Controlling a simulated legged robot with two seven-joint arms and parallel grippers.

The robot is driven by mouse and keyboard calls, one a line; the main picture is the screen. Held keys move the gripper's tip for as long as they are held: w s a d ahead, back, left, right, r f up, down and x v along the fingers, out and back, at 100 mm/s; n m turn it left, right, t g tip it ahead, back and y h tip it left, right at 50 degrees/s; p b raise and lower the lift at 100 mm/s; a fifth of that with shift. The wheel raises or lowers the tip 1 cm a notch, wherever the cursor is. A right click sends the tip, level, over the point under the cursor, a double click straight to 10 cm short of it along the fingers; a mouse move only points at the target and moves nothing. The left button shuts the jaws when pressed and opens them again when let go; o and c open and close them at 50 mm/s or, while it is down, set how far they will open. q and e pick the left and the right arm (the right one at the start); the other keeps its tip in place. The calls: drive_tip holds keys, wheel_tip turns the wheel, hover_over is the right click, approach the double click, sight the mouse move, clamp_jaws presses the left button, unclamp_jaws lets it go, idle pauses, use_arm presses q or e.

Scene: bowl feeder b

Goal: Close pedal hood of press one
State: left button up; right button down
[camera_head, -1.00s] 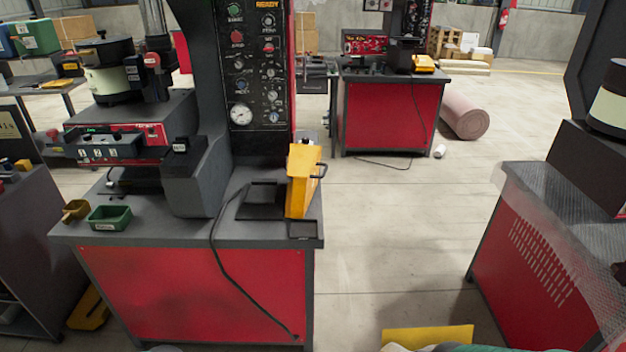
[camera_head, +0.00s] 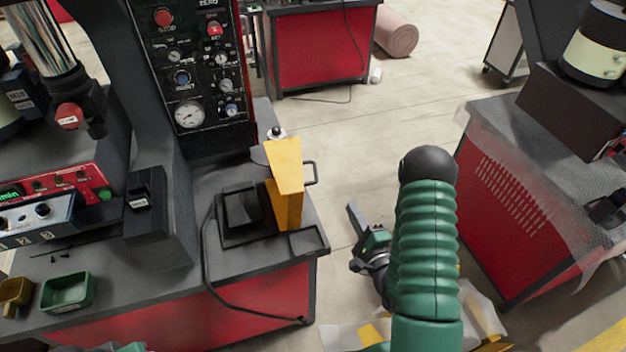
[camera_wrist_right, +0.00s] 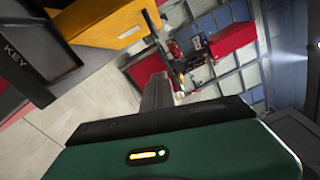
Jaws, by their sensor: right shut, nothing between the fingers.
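The yellow pedal hood (camera_head: 287,182) stands raised on the table of the nearest press, with a dark handle on its right side. The black pedal (camera_head: 242,208) lies uncovered just left of it. My right gripper (camera_head: 353,214) is shut and empty, to the right of the hood and apart from it, beyond the table's right edge. In the right wrist view the shut fingers (camera_wrist_right: 160,85) show in the middle, with the yellow hood (camera_wrist_right: 108,22) at the upper left. My left gripper is not in view; only a bit of green arm shows at the bottom left.
The press's control panel (camera_head: 195,75) rises behind the pedal. A green bin (camera_head: 68,291) sits at the table's left. A red cabinet (camera_head: 510,210) under mesh stands at the right.

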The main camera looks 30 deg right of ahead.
use_arm(q)
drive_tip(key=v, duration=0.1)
drive_tip(key=p, duration=0.1)
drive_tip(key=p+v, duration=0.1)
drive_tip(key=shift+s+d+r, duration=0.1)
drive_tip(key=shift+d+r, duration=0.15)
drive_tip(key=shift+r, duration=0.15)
use_arm(e)
drive_tip(key=w+a+r, duration=0.1)
drive_tip(key=w, duration=0.9)
drive_tip(key=shift+w+a, duration=0.15)
drive_tip(key=shift+w, duration=0.2)
drive_tip(key=shift+r, duration=0.1)
